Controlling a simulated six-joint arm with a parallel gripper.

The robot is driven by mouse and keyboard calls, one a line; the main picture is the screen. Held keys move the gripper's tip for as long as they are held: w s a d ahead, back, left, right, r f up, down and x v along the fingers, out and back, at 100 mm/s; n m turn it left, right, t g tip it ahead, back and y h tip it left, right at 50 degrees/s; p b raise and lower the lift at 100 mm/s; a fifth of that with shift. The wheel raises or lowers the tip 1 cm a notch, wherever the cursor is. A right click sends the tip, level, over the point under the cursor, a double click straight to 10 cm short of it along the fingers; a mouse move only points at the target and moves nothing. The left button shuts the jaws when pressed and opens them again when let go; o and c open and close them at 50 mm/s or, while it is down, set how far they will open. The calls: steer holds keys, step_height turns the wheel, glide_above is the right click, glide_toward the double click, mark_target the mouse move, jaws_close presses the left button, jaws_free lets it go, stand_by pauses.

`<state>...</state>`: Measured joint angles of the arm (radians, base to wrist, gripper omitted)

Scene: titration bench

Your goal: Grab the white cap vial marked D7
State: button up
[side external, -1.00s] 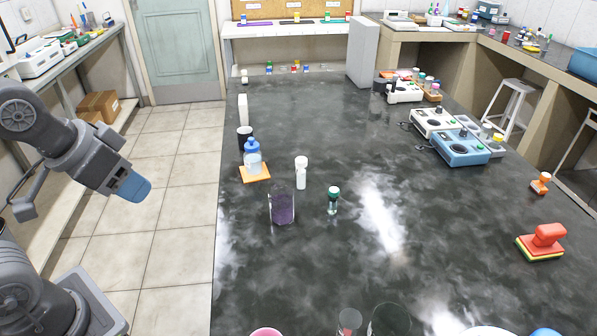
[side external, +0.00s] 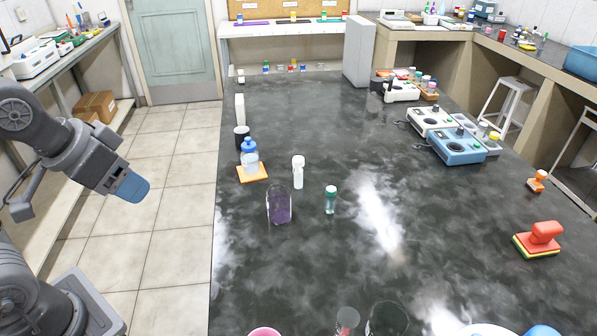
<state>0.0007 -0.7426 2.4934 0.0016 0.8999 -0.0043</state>
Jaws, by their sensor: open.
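A small white vial with a white cap (side external: 298,172) stands upright on the dark bench, left of centre. Any D7 marking on it is too small to read. My gripper (side external: 133,187), with a blue end, is off the bench over the tiled floor at the left. It is open and empty, well apart from the white-capped vial.
A clear vessel with purple contents (side external: 279,207) stands just in front of the vial. Glassware (side external: 347,321) stands at the near edge.

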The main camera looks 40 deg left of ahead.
steer(key=w+r+n, duration=0.1)
steer(key=w+r, duration=0.2)
steer(key=w, duration=0.7)
steer(key=n+g+y, duration=0.1)
steer(key=n, duration=0.2)
glide_above(296, 161)
steer(key=s+d, duration=0.1)
steer(key=s, duration=0.3)
step_height(296, 161, down, 10)
steer(key=x, duration=0.8)
steer(key=shift+f, duration=0.15)
steer(key=shift+s+x, duration=0.1)
steer(key=shift+x, duration=1.4)
steer(key=shift+s+x, duration=0.15)
steer(key=shift+x, duration=1.4)
steer(key=c, duration=0.9)
steer(key=shift+c, duration=0.2)
